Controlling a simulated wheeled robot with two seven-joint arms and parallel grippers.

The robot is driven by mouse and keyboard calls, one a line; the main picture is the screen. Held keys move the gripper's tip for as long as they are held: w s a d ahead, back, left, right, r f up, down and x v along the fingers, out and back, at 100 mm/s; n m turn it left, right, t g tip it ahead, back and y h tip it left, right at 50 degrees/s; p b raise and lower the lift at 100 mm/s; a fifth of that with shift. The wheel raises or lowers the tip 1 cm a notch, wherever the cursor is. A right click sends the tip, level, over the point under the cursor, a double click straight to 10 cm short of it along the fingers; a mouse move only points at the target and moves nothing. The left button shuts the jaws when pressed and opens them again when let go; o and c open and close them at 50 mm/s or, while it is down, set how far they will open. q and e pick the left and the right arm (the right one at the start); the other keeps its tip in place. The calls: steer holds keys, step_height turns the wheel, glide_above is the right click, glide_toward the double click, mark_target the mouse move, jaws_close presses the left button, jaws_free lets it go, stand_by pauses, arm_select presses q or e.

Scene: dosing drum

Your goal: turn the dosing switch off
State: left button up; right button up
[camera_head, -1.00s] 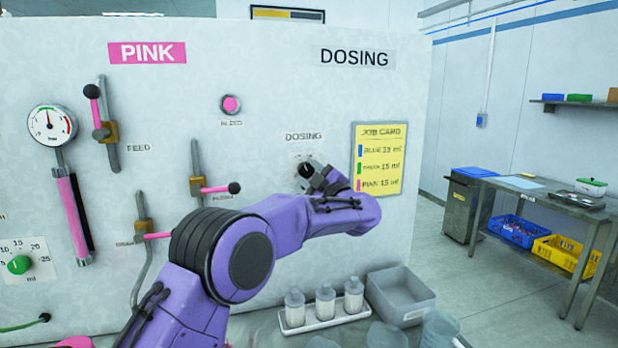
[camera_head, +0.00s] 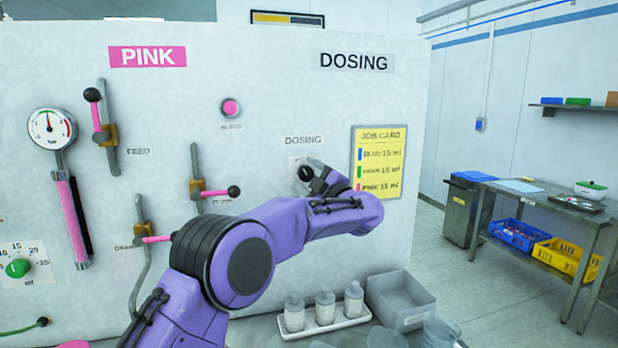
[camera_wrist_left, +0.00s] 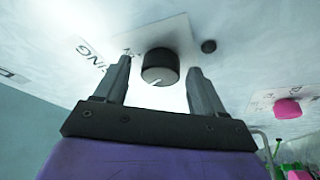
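The dosing switch (camera_head: 305,173) is a black round knob on a pale plate, under the small "DOSING" label on the panel. In the left wrist view the knob (camera_wrist_left: 160,66) shows a white pointer mark on its face. My left gripper (camera_head: 314,178) is at the switch, partly hidden by my own purple forearm. In the left wrist view my left gripper (camera_wrist_left: 162,82) is open, with one finger on each side of the knob and a gap to both. My right gripper is not in view.
A yellow job card (camera_head: 379,162) hangs right of the switch. A pink lever (camera_head: 217,192) juts out to its left, and a pink button (camera_head: 230,108) is above. Below stand several bottles (camera_head: 325,306) on a white tray and a grey bin (camera_head: 400,300).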

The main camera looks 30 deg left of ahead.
arm_select(q)
steer(key=shift+d+f, duration=0.1)
steer(key=shift+d, duration=0.1)
steer(key=b+v, duration=0.4)
steer(key=v, duration=0.6)
